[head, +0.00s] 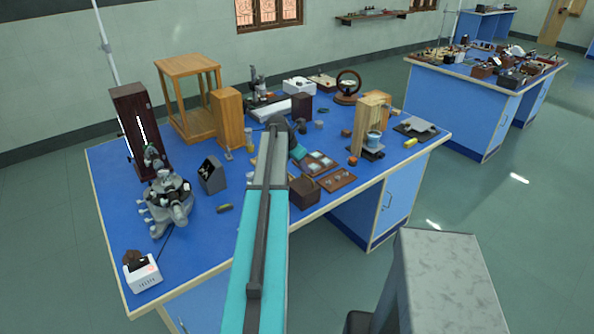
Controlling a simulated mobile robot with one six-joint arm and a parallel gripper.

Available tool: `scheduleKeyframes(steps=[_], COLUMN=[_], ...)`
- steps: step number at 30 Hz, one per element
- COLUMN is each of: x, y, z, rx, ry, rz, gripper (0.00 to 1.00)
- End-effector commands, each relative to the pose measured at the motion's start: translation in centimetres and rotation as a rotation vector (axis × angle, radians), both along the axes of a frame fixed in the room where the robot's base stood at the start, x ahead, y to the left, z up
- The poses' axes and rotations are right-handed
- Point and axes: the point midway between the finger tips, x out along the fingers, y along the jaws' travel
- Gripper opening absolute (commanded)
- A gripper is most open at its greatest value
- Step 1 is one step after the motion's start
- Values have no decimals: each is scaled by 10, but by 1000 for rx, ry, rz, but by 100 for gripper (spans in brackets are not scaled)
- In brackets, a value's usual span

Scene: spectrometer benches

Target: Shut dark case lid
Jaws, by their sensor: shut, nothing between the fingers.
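A small dark brown wooden case (304,193) stands near the front edge of the blue bench, just right of my arm. Its dark inside seems to show from above, and I cannot clearly make out its lid. My arm reaches from the bottom of the view across the bench, partly covering the area left of the case. My gripper (300,155) is small and partly hidden behind the arm, a little beyond the case. It is shut and holds nothing. I cannot tell whether it touches anything.
Shallow trays with small pieces (337,181) lie right of the case. A grey instrument (170,203), a tall dark cabinet (135,130) and a wooden frame (188,100) stand at left. A wooden block (370,120) stands at right. Bare blue bench shows at front left.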

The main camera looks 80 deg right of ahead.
Motion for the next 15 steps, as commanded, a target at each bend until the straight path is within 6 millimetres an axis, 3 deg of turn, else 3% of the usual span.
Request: scheduleKeyframes(steps=[7, 15], x=[-13, -25], y=[-15, -29], z=[-7, -18], rx=[7, 130], ry=[-7, -122], rz=[-4, -3], gripper=[0, 0])
